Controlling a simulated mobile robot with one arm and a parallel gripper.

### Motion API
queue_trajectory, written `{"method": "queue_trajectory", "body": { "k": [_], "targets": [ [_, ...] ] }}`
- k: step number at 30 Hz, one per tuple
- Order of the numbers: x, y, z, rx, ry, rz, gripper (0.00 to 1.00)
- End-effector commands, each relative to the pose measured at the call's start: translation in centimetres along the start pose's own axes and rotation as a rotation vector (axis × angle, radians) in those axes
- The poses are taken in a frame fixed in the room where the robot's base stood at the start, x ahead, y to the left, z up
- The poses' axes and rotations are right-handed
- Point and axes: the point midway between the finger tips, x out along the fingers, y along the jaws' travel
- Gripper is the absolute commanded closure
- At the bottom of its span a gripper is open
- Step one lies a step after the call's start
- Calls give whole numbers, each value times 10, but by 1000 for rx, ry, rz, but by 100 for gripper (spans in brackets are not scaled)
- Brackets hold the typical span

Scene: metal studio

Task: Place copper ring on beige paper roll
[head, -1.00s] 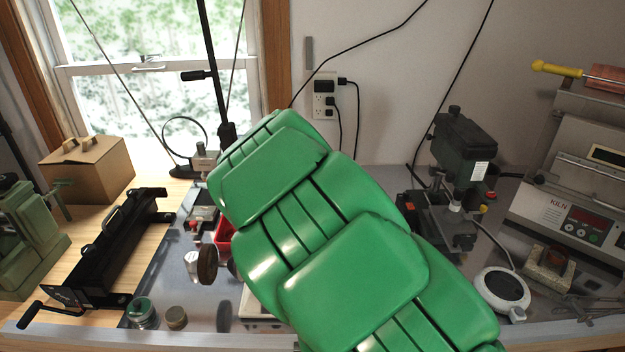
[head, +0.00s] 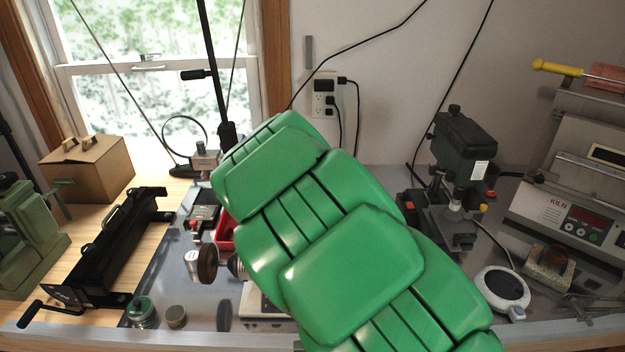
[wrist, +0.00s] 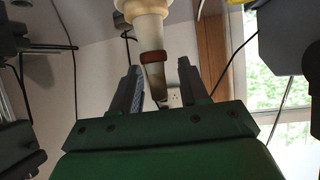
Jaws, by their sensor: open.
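In the wrist view a copper-brown ring (wrist: 153,56) sits around a pale beige, tapered roll-like piece (wrist: 150,27), which I take to be the paper roll. The piece widens beyond the ring and narrows to a dark tip on my side. My gripper (wrist: 159,64) is open, one finger on either side of the ring, with a visible gap on both sides. Nothing is between the pads in contact that I can see. In the head view my green arm hides the gripper, the ring and the roll.
In the head view a drill press (head: 462,165) and a kiln (head: 575,205) stand at the right, with a white round device (head: 500,290) before them. A black machine (head: 120,245) and a cardboard box (head: 88,168) are at the left. Small jars (head: 176,317) stand by the front edge.

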Motion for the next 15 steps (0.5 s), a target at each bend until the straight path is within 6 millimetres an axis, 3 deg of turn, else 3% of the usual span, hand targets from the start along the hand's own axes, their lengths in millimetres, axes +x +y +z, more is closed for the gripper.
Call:
{"method": "queue_trajectory", "body": {
  "k": [5,15],
  "targets": [
    [-7,0,-3,-1,1,0,56],
    [-45,0,-3,-1,1,0,56]
  ]
}}
